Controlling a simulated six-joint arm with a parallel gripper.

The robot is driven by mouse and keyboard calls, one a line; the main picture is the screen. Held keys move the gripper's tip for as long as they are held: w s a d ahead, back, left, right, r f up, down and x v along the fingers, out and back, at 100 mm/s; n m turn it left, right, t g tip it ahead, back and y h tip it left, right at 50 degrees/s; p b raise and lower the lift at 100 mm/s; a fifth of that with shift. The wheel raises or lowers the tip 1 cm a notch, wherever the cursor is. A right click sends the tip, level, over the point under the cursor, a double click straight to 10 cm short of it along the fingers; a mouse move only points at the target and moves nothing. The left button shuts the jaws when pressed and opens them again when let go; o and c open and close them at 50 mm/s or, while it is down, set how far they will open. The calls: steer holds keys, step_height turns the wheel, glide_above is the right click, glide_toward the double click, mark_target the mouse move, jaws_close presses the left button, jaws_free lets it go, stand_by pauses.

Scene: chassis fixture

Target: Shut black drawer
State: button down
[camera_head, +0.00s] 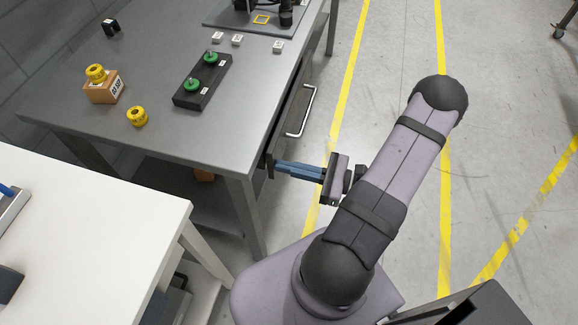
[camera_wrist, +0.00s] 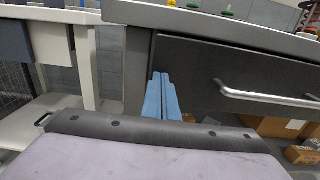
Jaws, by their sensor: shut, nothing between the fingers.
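The black drawer (camera_head: 293,112) is in the side of the grey table, below its top, with a silver bar handle (camera_head: 301,112). In the head view the drawer looks slightly out from the table edge; how far is hard to tell. In the wrist view the drawer front (camera_wrist: 215,75) fills the upper middle, and its handle (camera_wrist: 268,96) is to the right. My gripper (camera_head: 278,168) is shut and empty, its blue fingers together. The fingertips (camera_wrist: 158,78) are at the drawer front's near lower end, left of the handle in the wrist view. I cannot tell whether they touch it.
The grey table (camera_head: 150,125) bears a black block with green knobs (camera_head: 203,82), an orange block (camera_head: 103,90) and a yellow knob (camera_head: 137,116). A white table (camera_head: 90,235) stands at the lower left. Cardboard boxes (camera_wrist: 270,126) lie below the drawer.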

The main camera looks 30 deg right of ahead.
mark_target(273, 163)
steer(key=x, duration=0.4)
steer(key=shift+a, duration=0.1)
steer(key=shift+r, duration=0.15)
steer(key=shift+s, duration=0.1)
steer(key=b+v, duration=0.1)
steer(key=v, duration=1.3)
steer(key=shift+d, duration=0.2)
